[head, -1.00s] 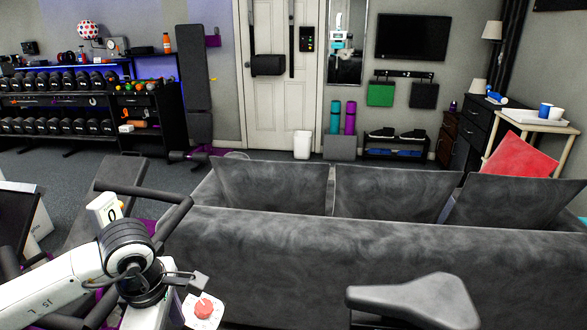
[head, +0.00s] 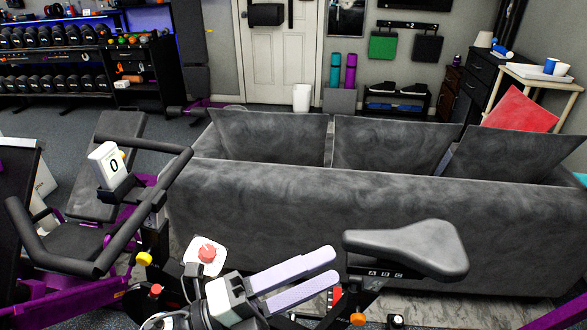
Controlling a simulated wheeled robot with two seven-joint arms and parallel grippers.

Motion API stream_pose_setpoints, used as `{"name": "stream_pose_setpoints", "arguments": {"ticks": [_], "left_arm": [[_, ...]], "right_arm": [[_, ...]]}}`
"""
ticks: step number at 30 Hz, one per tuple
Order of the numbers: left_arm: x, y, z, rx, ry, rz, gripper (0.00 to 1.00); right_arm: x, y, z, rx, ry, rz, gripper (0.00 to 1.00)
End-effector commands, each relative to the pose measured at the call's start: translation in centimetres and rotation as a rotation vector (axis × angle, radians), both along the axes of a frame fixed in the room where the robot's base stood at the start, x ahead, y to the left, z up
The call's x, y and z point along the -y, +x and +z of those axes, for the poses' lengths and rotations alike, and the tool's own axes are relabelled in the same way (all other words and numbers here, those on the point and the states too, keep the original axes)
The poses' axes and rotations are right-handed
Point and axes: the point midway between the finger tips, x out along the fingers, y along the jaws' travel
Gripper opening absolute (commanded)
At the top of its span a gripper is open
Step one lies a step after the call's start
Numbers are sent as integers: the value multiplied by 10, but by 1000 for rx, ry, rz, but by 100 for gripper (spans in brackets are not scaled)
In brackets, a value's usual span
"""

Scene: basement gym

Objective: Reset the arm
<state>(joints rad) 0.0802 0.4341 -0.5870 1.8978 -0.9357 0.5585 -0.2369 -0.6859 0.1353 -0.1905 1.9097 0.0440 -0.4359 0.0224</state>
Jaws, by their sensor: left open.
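My left gripper (head: 334,265) is at the bottom centre of the head view. Its two pale lavender fingers are apart, point to the right, and hold nothing. It hangs low, between a white box with a red knob (head: 207,253) on its left and the black bike seat (head: 408,247) on its right. Most of my left arm is below the picture's edge. My right gripper is not in view.
A grey sofa (head: 270,205) spans the middle. Dumbbell racks (head: 60,97) line the back left. Clear floor (head: 165,130) lies before the racks.

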Motion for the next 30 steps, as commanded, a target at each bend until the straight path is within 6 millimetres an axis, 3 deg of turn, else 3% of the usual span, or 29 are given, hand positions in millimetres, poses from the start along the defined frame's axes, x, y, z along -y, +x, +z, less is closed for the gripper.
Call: {"name": "stream_pose_setpoints", "arguments": {"ticks": [3,7,12,16,18,22,30], "left_arm": [[-56,40,-45,-483,-286,301,55],[-116,45,-125,-909,-493,560,55],[-169,-2,-231,-1367,-682,832,55],[-190,-54,-290,-1633,-781,985,55],[-196,-78,-311,-1735,-818,1045,55],[-201,-106,-331,-1849,-858,1107,55],[-202,-113,-336,-1873,-866,1122,55]], "right_arm": [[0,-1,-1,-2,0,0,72],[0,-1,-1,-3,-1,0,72],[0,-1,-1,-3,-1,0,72],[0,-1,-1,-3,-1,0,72],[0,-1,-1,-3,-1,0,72],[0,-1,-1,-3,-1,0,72],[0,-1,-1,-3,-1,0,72]]}}
